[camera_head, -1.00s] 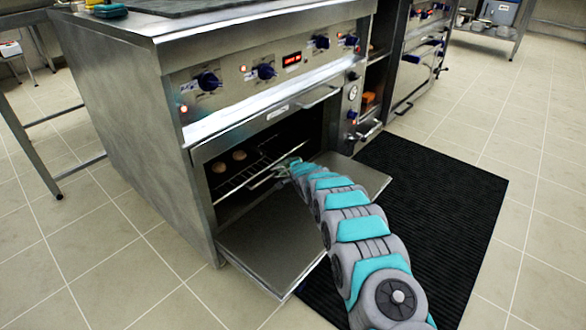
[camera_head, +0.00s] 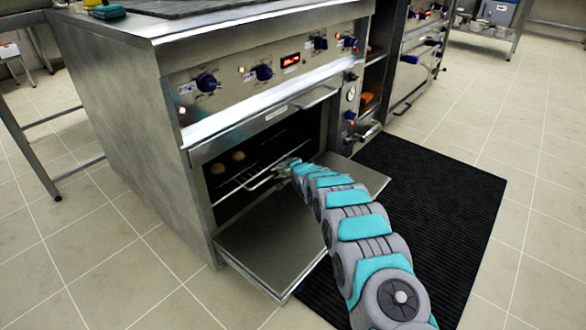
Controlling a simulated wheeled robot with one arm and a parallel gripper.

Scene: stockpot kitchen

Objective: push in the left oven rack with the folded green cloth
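The oven rack (camera_head: 248,180) is a wire shelf inside the open oven on the left of the range. Round brown baked pieces (camera_head: 238,156) sit on it toward the left. My gripper (camera_head: 284,168) is at the rack's front edge, at the oven mouth. A small greenish patch shows at my gripper and may be the folded green cloth, but it is too small to be sure. I cannot tell whether the fingers are open or shut.
The oven door (camera_head: 270,245) is folded down flat below my arm. A black ribbed mat (camera_head: 440,200) lies on the tiled floor to the right. A teal item (camera_head: 105,12) lies on the range top. A steel table frame (camera_head: 35,150) stands at the left.

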